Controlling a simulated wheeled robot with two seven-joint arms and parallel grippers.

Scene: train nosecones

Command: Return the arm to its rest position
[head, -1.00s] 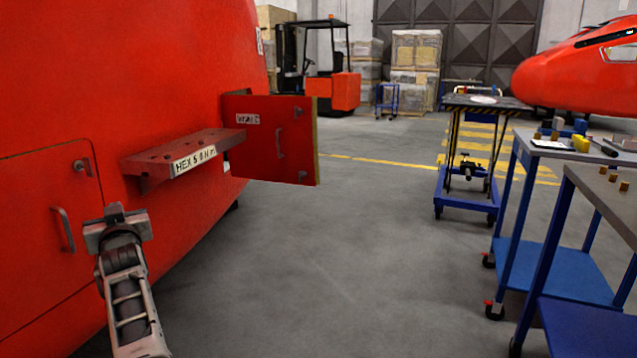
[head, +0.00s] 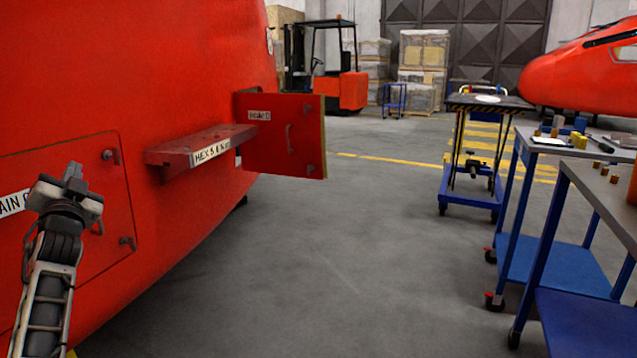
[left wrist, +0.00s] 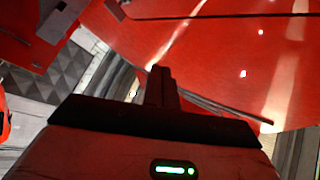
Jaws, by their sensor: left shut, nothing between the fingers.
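My left arm comes in at the lower left of the head view. Its gripper (head: 72,176) points up in front of the red nosecone (head: 190,70) and overlaps the closed panel there. In the left wrist view the gripper's fingers (left wrist: 160,84) are together with nothing between them, and red bodywork (left wrist: 215,60) fills much of the background. I cannot tell the exact gap between the gripper and the nosecone. My right gripper is in neither view.
A red shelf (head: 200,146) and an open red door (head: 283,138) stick out from the nosecone. Blue-framed work tables (head: 575,150) stand at the right, with a blue trolley (head: 480,104) behind. The grey floor between is clear. A forklift (head: 330,75) stands far back.

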